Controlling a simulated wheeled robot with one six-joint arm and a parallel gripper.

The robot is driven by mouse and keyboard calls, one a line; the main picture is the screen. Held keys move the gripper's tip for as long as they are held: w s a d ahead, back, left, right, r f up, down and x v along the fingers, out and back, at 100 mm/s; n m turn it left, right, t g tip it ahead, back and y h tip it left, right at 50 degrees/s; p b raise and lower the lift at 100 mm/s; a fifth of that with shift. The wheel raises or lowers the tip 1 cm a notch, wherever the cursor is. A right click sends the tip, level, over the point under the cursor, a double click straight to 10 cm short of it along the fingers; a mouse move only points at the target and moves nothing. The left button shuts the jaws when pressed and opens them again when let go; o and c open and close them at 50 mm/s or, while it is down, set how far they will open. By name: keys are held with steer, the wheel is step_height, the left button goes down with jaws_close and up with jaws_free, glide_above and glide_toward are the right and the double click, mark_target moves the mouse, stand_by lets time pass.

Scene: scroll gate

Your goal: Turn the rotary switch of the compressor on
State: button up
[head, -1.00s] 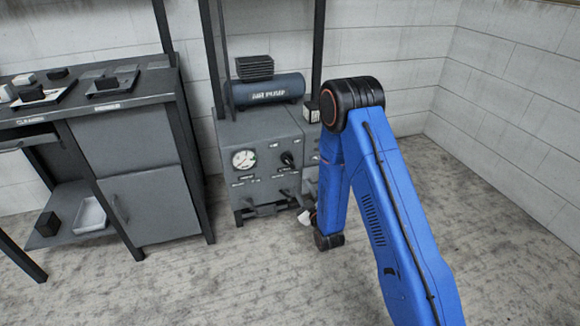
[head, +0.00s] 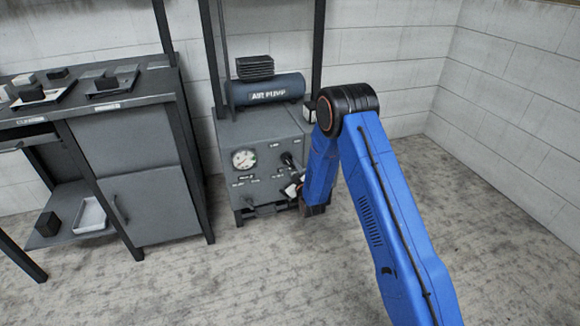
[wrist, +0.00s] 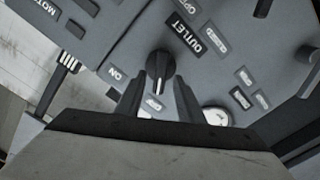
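The compressor (head: 262,130) is a grey cabinet with a blue tank marked AIR PUMP on top. The ON label (wrist: 116,74) is to the left of the knob in the wrist view. My gripper (wrist: 160,82) is open, with one dark finger on each side of the knob's lower part. I cannot tell whether either finger touches it. In the head view my gripper (head: 293,187) is small and partly hidden by my arm at the panel front.
A pressure gauge (head: 243,160) is on the panel left of the knob; OUTLET and other labels (wrist: 187,38) surround the knob. A grey workbench (head: 150,200) stands to the left. The floor to the right is clear.

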steer(key=shift+x, duration=0.8)
steer(key=shift+c, duration=0.3)
jaws_close()
steer(key=shift+m, duration=0.3)
steer(key=m, duration=0.3)
steer(key=shift+d, duration=0.1)
steer(key=m, duration=0.3)
steer(key=shift+d+m, duration=0.15)
steer(key=shift+m, duration=0.15)
steer(key=m, duration=0.6)
steer(key=shift+w+d+m, duration=0.1)
steer(key=shift+d+m, duration=0.1)
steer(key=shift+m, duration=0.2)
